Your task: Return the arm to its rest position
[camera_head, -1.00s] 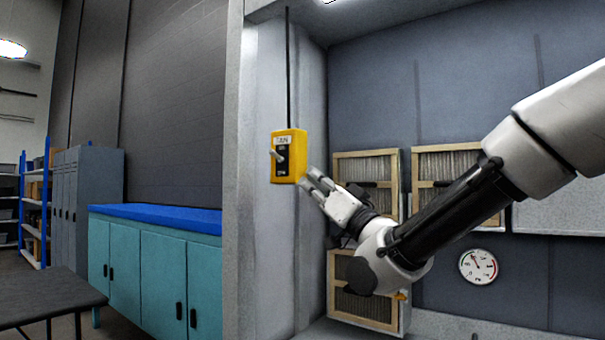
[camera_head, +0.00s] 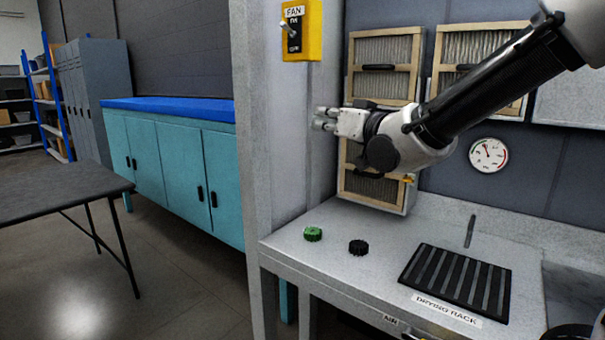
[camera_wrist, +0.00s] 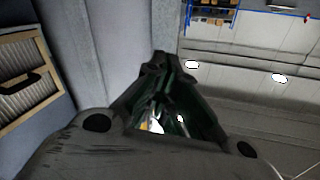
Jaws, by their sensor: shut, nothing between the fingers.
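My gripper (camera_head: 318,119) is shut and empty in the head view. It points left, in the air above the grey workbench (camera_head: 290,250) and in front of the framed filters. It is below and to the right of the yellow fan switch box (camera_head: 301,30), apart from it. My arm reaches in from the upper right, with its black link slanting down to the wrist. In the wrist view my gripper (camera_wrist: 160,65) shows as dark fingers close together, with a wall and ceiling lights behind.
On the bench are a green knob-like piece (camera_head: 313,234), a black one (camera_head: 358,247) and the drying rack (camera_head: 455,280). Wood-framed filters (camera_head: 384,68) and a round gauge (camera_head: 488,155) are on the back wall. Teal cabinets (camera_head: 175,170) and a dark table (camera_head: 60,188) stand left.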

